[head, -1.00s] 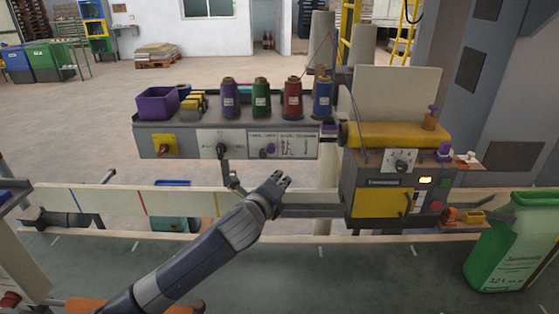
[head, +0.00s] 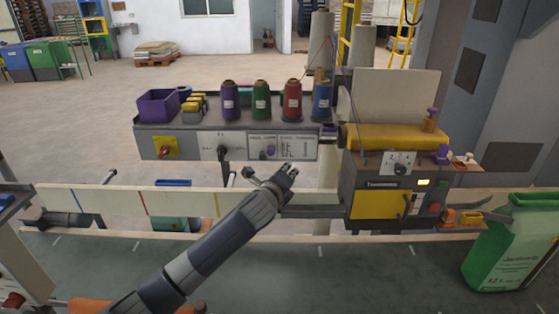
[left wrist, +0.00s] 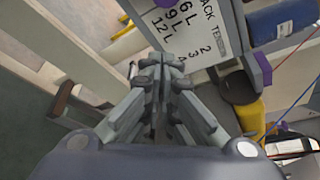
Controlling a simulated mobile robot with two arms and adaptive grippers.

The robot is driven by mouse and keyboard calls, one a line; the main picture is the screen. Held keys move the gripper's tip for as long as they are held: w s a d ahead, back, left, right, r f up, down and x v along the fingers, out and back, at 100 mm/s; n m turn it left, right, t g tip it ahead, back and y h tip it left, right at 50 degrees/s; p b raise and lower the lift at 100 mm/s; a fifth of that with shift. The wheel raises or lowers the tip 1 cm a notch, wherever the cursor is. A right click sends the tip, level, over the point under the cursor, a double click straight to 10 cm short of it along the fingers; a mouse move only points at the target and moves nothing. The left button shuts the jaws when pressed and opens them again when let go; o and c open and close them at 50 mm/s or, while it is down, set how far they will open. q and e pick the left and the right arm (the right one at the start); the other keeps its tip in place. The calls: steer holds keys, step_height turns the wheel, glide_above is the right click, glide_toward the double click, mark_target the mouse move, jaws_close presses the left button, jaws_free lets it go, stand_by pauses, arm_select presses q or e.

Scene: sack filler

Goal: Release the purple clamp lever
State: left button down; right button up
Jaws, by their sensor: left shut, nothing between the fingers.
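Small purple parts show in several places, and I cannot tell for sure which is the clamp lever. One purple knob (head: 267,152) sits on the lettered panel (head: 297,148). Another purple knob (head: 442,152) is on the right of the machine, and a purple-topped piece (head: 432,111) stands above it. My left gripper (head: 289,170) is shut and empty, just below the lettered panel. My right gripper is not in view.
A purple bin (head: 158,107) and several thread spools (head: 261,101) stand on the shelf above the panel. The yellow-and-grey machine (head: 378,200) is right of my gripper. A green-and-white sack (head: 512,245) stands at the far right. The dark front surface (head: 370,275) is clear.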

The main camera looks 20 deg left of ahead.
mark_target(267, 152)
arm_select(q)
steer(key=a+r+p, duration=0.1)
steer(key=w+a+r+p, duration=0.1)
steer(key=a, duration=0.1)
steer(key=shift+w+a+p, duration=0.1)
steer(key=shift+w+p, duration=0.05)
steer(key=shift+p, duration=0.2)
steer(key=shift+w+f, duration=0.1)
